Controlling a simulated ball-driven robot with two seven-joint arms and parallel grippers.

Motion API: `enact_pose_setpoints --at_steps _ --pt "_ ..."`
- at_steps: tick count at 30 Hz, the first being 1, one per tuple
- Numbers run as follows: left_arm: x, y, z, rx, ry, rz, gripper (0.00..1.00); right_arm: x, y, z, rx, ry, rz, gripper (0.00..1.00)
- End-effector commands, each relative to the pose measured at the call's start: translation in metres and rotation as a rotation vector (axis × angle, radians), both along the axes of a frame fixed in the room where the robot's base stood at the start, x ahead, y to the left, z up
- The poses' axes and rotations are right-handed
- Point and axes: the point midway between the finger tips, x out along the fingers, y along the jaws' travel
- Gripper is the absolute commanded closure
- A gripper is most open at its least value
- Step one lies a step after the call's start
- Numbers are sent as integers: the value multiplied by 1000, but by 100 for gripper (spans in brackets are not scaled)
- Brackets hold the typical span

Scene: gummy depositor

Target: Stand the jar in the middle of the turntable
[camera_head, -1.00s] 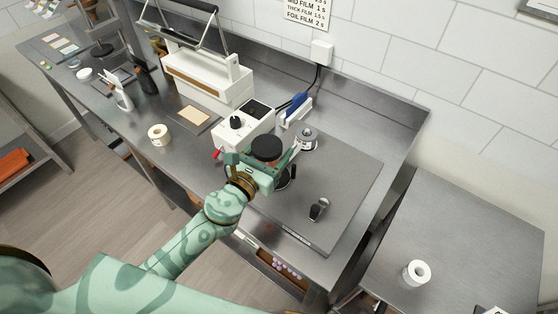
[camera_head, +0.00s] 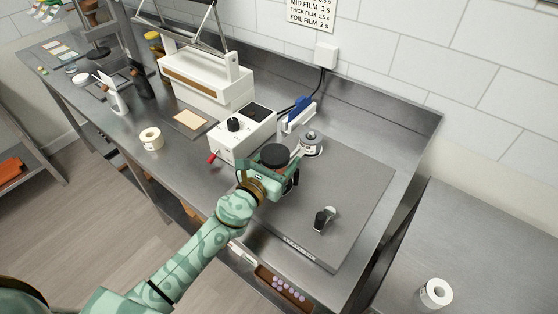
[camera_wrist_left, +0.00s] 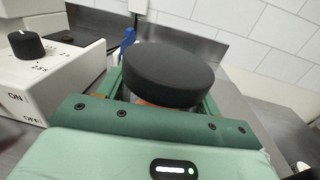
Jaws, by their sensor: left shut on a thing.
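The jar (camera_head: 275,156) has a wide black lid and a reddish body, mostly hidden by my gripper. My left gripper (camera_head: 279,171) is shut around it, over the left part of a dark grey mat. In the left wrist view the black lid (camera_wrist_left: 168,74) stands upright between the green fingers, with a strip of orange-red below it. The jar's base is hidden, so I cannot tell whether it touches anything. I cannot clearly make out the turntable; a black part (camera_head: 294,179) shows just right of the gripper. My right gripper is out of view.
A white control box (camera_head: 240,135) with a knob and red lever stands close left of the gripper. A round silver item (camera_head: 310,144) sits just behind it. A small black-and-silver tool (camera_head: 325,218) lies on the mat (camera_head: 350,185), whose right part is clear.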

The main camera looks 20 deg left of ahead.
Motion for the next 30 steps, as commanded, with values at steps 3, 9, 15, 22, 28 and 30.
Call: enact_pose_setpoints --at_steps 3,9,15,22,28,30 --pt "0 0 -3 0 0 0 76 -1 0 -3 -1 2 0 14" --pt "0 0 -3 0 0 0 14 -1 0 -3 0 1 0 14" --pt "0 0 -2 0 0 0 14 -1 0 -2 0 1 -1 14" --pt "-29 7 -1 2 3 -2 14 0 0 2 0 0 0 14" --pt "-76 19 -3 1 3 -2 14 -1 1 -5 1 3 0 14" --pt "-90 23 -3 1 3 -1 14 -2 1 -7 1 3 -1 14"
